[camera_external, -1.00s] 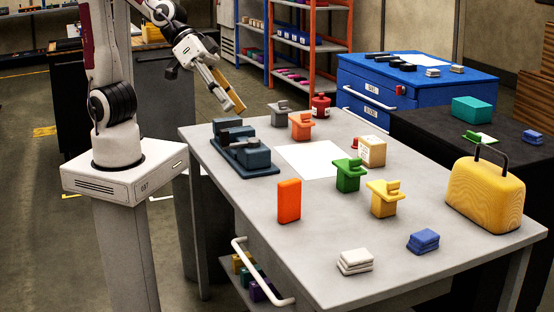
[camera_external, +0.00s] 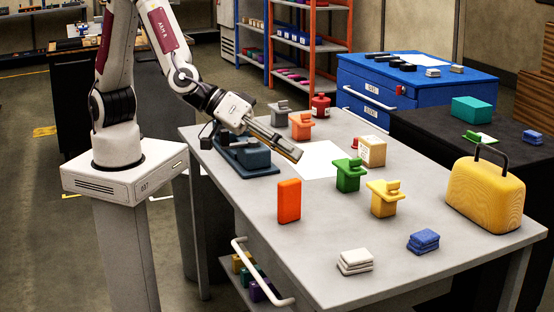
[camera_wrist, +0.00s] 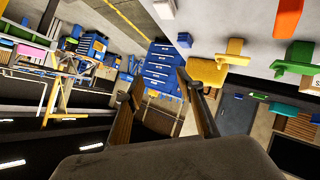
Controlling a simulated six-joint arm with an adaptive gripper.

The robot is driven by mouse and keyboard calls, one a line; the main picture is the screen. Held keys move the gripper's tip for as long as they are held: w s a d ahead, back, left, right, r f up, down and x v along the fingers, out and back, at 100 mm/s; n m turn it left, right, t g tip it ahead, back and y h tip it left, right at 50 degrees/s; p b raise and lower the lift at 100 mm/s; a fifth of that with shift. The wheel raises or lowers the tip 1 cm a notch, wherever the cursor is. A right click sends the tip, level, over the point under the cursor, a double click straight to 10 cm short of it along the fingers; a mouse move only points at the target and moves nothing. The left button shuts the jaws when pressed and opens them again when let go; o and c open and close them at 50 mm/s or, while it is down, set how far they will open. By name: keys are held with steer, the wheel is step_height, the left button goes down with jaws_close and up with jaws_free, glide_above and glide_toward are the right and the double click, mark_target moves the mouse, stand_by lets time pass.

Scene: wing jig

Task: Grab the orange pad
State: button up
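The orange pad (camera_external: 289,201) is an upright block standing on the grey table, left of the yellow and green parts. In the wrist view it shows as an orange shape (camera_wrist: 287,18) at the top right edge, partly cut off. My gripper (camera_external: 294,152) is over the back left part of the table, behind and above the orange pad and apart from it. In the wrist view the two fingers of my gripper (camera_wrist: 158,88) stand apart with nothing between them.
A green part (camera_external: 348,176), a yellow part (camera_external: 384,199), an orange clamp-shaped part (camera_external: 301,126) and white pads (camera_external: 355,261) stand around. The table between the pad and front edge is clear.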

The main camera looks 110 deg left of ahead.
step_height(320, 180, down, 5)
steer(key=w+a+n+y, duration=0.1)
steer(key=y, duration=0.2)
steer(key=n+g+y, duration=0.2)
steer(key=n+y, duration=0.1)
steer(key=y, duration=0.7)
glide_toward(279, 193)
steer(key=x, duration=0.3)
steer(key=w+x, duration=0.1)
steer(key=x, duration=0.1)
steer(key=shift+d, duration=0.2)
steer(key=shift+s+a+f+y, duration=0.3)
steer(key=shift+s+y, duration=0.2)
steer(key=shift+y, duration=0.1)
steer(key=shift+x, duration=1.3)
steer(key=shift+w, duration=0.1)
